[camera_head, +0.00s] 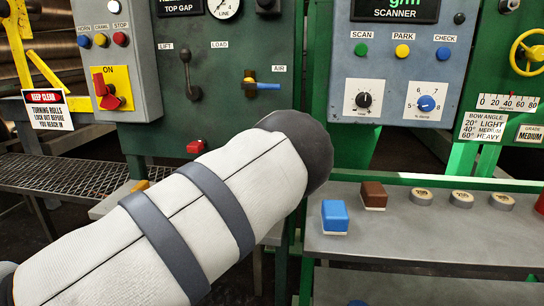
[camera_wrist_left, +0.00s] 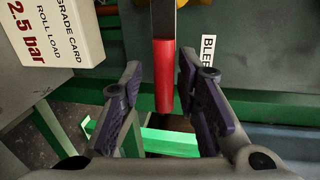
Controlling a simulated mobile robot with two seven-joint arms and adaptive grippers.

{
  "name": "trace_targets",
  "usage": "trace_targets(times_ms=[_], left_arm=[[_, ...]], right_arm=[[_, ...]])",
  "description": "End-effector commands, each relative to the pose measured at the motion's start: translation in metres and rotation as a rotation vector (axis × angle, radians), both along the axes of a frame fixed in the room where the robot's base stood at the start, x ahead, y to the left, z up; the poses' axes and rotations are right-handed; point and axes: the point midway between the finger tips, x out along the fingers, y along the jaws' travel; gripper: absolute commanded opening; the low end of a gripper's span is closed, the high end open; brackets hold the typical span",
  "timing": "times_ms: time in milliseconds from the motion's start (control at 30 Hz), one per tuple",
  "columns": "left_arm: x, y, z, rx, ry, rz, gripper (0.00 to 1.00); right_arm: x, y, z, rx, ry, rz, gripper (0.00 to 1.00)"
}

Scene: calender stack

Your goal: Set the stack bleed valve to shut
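The bleed valve's red lever handle (camera_wrist_left: 163,85) shows in the left wrist view, with a grey stem above it and a partly cut-off label reading "BLE" (camera_wrist_left: 208,50) beside it. My left gripper (camera_wrist_left: 160,65) is open, with one finger on each side of the red handle. Gaps show between the handle and both fingers. In the head view my left arm covers the middle, and its gripper is hidden. A small red part (camera_head: 195,146) shows above the arm; I cannot tell whether it belongs to the bleed valve. My right gripper is in neither view.
An air valve with a blue handle (camera_head: 263,86) sits on the green panel above my arm. A grade card box (camera_wrist_left: 55,30) is at the wrist view's upper left. A grey shelf (camera_head: 420,245) at right holds a blue block (camera_head: 335,215) and a brown block (camera_head: 374,194).

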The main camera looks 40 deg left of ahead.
Motion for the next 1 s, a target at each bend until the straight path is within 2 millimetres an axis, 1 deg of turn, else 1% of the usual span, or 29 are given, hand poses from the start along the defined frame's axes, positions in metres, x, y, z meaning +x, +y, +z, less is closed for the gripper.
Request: trace_targets(times_ms=[267, 367, 467, 600, 733, 800, 900, 1000], left_arm=[[0.001, -0.001, 0.002, -0.001, -0.004, -0.003, 0.34], [-0.006, -0.007, 0.004, 0.001, -0.004, -0.004, 0.34], [-0.025, -0.018, 0.008, 0.0, -0.002, -0.002, 0.34], [-0.057, -0.038, 0.016, 0.0, -0.003, -0.002, 0.34], [-0.083, -0.052, 0.021, 0.002, -0.002, -0.001, 0.34], [-0.091, -0.058, 0.023, 0.0, -0.003, -0.002, 0.34], [-0.098, -0.062, 0.024, -0.001, -0.003, -0.002, 0.34], [-0.1, -0.063, 0.025, 0.0, -0.004, -0.002, 0.34]], right_arm=[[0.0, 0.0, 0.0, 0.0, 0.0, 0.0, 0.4], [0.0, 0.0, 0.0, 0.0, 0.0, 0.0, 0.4], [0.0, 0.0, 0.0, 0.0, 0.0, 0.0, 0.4], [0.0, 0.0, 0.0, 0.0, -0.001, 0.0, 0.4], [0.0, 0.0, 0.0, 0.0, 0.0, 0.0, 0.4], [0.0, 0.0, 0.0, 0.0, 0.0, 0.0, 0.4], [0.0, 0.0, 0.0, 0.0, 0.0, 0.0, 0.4], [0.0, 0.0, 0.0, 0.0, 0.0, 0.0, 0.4]])
